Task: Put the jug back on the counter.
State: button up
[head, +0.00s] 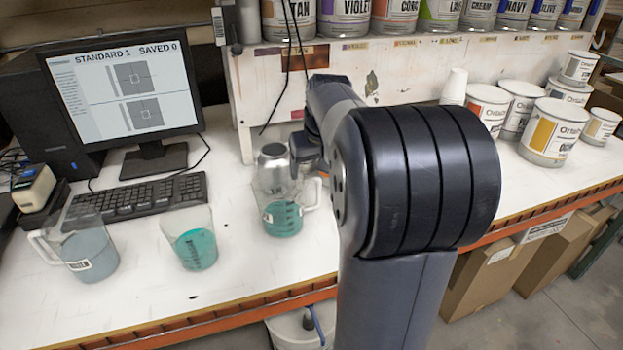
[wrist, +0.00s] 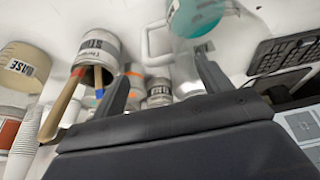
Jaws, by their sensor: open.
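A clear jug with teal liquid (head: 283,218) stands upright on the white counter (head: 240,268), left of my arm in the head view. Its handle is on its right side. The jug also shows at the top of the wrist view (wrist: 196,18), beyond my fingers, with its handle to the left. My gripper (wrist: 165,82) is open, and nothing is seen held between its fingers. In the head view my gripper is mostly hidden behind my arm, close to the jug's upper part. I cannot tell whether a finger touches the jug.
A teal-filled beaker (head: 196,248) and a grey-filled labelled jug (head: 88,252) stand to the left, before the keyboard (head: 137,198). Paint tins (head: 553,132) crowd the right. In the wrist view, a grey tin (wrist: 98,45) and wooden-handled tools (wrist: 62,105) stand near my left finger.

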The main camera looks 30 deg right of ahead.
jog(key=shift+v, duration=2.35)
